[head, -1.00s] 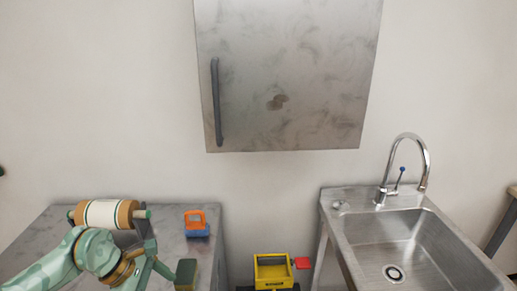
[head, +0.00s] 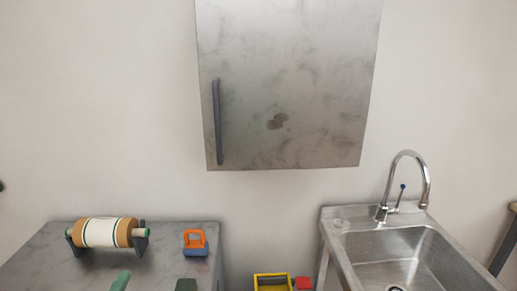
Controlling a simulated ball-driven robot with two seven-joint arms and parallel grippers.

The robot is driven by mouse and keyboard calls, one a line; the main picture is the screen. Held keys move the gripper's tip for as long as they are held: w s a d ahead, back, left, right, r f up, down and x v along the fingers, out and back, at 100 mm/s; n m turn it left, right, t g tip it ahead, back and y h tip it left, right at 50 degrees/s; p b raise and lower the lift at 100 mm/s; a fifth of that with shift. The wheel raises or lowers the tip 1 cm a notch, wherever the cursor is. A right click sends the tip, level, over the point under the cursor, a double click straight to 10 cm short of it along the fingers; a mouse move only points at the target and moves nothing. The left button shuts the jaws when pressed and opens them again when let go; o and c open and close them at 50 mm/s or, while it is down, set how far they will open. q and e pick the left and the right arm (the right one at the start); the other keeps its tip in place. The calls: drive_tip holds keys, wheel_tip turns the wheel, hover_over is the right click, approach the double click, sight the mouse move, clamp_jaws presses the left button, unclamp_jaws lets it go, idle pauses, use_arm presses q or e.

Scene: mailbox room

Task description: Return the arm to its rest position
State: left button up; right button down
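My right arm and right gripper are not in view.
On the left table stand a paper roll on a holder (head: 104,232), an orange and blue object (head: 195,242) and a dark green block (head: 186,285). A yellow container (head: 272,282) is low centre. A wall cabinet (head: 290,85) hangs shut; a sink (head: 395,255) stands right.

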use_arm(q)
drive_tip(key=s+a+f+n+g+y, duration=0.1)
drive_tip(key=s+a+f+n+g, duration=0.2)
drive_tip(key=s+f+n+g, duration=0.25)
drive_tip(key=s+a+f+n+g+y, duration=0.2)
drive_tip(key=s+a+f+g, duration=0.15)
drive_tip(key=s+f, duration=0.4)
drive_tip(key=s+d+f+g+h+p, duration=0.1)
drive_tip(key=s+d+f, duration=0.15)
drive_tip(key=f, duration=0.45)
drive_tip(key=s+d+f+g+h+p, duration=0.1)
drive_tip(key=s+f, duration=0.2)
drive_tip(key=f, duration=0.5)
drive_tip(key=s+d+f+g+h+p, duration=0.2)
drive_tip(key=f, duration=0.5)
drive_tip(key=s+f+n+g+p, duration=0.1)
drive_tip(key=s+f, duration=0.4)
drive_tip(key=s, duration=0.3)
drive_tip(key=s+f+n+g+h+p, duration=0.1)
drive_tip(key=s+f+n, duration=0.1)
drive_tip(key=s+f, duration=0.3)
drive_tip(key=s, duration=0.3)
drive_tip(key=shift+s+f, duration=0.25)
drive_tip(key=shift+f, duration=0.15)
drive_tip(key=shift+n, duration=0.25)
